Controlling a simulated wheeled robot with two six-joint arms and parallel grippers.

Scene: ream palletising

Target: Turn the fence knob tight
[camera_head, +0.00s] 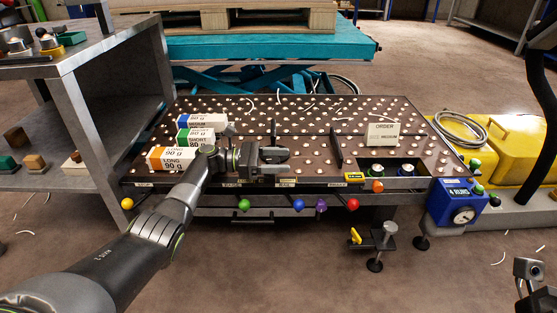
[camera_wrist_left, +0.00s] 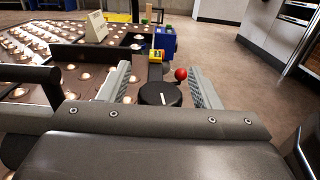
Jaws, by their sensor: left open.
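The fence knob (camera_wrist_left: 160,94) is a round black knob with a white line on its top. In the left wrist view it sits between the two grey fingers of my left gripper (camera_wrist_left: 162,88), with visible gaps on both sides. In the head view my left gripper (camera_head: 282,162) reaches over the front part of the roller table (camera_head: 220,184), with its fingers apart; I cannot clearly pick out the knob there. A dark upright fence plate (camera_head: 336,147) stands to the right of the fingers. A grey part at the lower right, apparently my right gripper (camera_head: 532,275), is only partly visible.
Reams marked LONG (camera_head: 170,158) and SHORT (camera_head: 193,136) lie left of my gripper. An order card (camera_head: 381,134) stands at right. Coloured balls, including a red one (camera_head: 352,204), line the front edge. A blue gauge box (camera_head: 457,201) is at the right corner.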

